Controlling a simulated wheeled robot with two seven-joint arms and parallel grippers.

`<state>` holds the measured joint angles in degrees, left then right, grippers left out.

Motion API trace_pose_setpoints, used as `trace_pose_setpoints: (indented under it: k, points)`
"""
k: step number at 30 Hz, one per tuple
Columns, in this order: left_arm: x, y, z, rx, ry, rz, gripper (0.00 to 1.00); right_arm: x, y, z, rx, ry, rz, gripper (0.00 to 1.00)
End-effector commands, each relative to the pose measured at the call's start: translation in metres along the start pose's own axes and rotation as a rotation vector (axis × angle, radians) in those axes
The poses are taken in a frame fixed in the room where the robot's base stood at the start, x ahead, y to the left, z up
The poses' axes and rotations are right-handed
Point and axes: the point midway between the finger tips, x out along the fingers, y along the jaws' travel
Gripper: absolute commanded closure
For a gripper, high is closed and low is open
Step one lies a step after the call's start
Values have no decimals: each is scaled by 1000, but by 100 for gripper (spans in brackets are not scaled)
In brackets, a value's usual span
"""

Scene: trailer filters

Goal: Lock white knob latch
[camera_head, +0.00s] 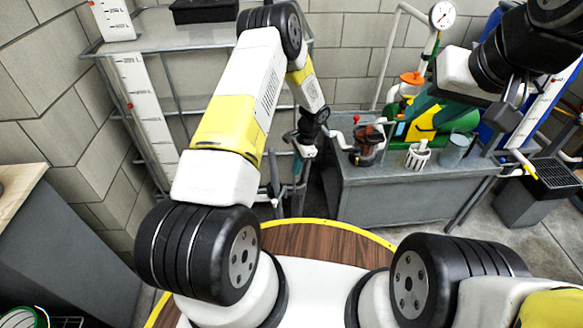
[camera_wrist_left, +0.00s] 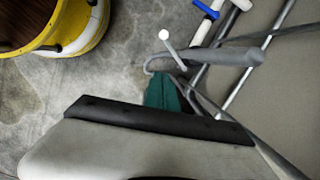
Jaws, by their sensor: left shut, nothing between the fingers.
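A small white knob (camera_wrist_left: 164,35) on a thin white rod shows in the left wrist view, just above the end of a grey tube. I cannot tell whether this latch is locked, and I cannot make it out in the head view. My left gripper (camera_head: 301,172) hangs low beside the metal frame, left of the grey tank, shut and empty. In the left wrist view its grey-and-black housing fills the bottom, with a teal part beyond it near the tube. My right gripper (camera_head: 510,103) is at the upper right, dark and small, its jaws unclear.
A grey tank (camera_head: 375,198) carries a red-and-black valve (camera_head: 369,143), a white slotted cup (camera_head: 418,154) and a clear beaker (camera_head: 453,151). A gauge (camera_head: 442,14) stands behind. A blue-and-white handle (camera_wrist_left: 207,9) and metal tubes lie close to the knob.

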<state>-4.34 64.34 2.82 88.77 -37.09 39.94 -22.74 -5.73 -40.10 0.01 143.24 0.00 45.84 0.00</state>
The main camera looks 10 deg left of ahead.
Motion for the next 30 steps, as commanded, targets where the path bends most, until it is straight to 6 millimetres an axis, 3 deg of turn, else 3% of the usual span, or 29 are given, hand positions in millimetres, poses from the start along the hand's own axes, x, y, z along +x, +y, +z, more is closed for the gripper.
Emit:
trace_pose_setpoints:
  k: [3,6,22,30]
  points:
    - [31,8,-6,44,-18,13,100,0,0,0,0,0,0,64]
    - [44,11,-8,65,-26,17,100,0,0,0,0,0,0,64]
    - [55,13,-9,72,-30,19,100,0,0,0,0,0,0,64]
    - [104,15,-6,71,-32,23,100,0,0,0,0,0,0,64]
